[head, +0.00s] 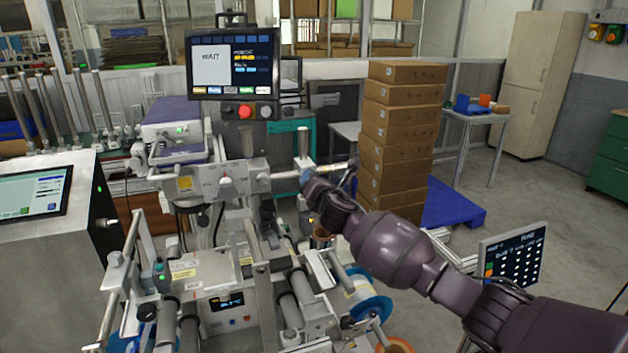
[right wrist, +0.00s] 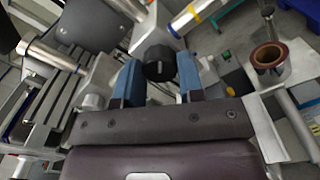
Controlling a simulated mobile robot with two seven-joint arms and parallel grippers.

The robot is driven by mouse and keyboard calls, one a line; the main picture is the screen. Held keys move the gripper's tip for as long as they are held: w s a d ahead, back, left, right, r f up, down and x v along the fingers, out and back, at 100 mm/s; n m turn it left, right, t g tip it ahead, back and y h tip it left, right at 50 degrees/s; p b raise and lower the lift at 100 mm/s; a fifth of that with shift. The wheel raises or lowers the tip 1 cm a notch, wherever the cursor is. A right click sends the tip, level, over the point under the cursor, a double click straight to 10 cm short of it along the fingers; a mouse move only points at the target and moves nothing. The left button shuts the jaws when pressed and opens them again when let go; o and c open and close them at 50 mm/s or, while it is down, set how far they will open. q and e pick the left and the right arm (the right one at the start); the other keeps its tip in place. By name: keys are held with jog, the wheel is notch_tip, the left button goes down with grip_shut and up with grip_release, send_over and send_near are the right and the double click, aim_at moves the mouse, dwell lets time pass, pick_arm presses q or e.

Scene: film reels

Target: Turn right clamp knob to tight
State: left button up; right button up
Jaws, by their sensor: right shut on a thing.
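The black clamp knob (right wrist: 159,63) shows in the right wrist view, with a pale line on its face. My right gripper (right wrist: 161,78) has its two blue fingers on either side of the knob and is shut on it. In the head view my right arm comes in from the right, and the right gripper (head: 306,177) is at the right end of the machine's upper crossbar. There the gripper and arm hide the knob. I cannot tell the knob's marked setting. My left gripper is not in view.
The film machine (head: 215,275) fills the lower middle, with metal rollers and a blue-rimmed reel (head: 369,308) at its right. A screen reading WAIT (head: 232,63) stands behind it. A stack of brown boxes (head: 400,130) stands on a blue pallet (head: 455,205). A small panel (head: 513,262) is at right.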

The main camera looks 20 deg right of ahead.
jog(key=shift+m+p, duration=0.7)
jog(key=shift+m, duration=6.6)
jog(key=o, duration=0.9)
jog(key=shift+s, duration=0.1)
jog(key=shift+s+d, duration=0.2)
jog(key=shift+s, duration=5.15)
jog(key=shift+m, duration=0.3)
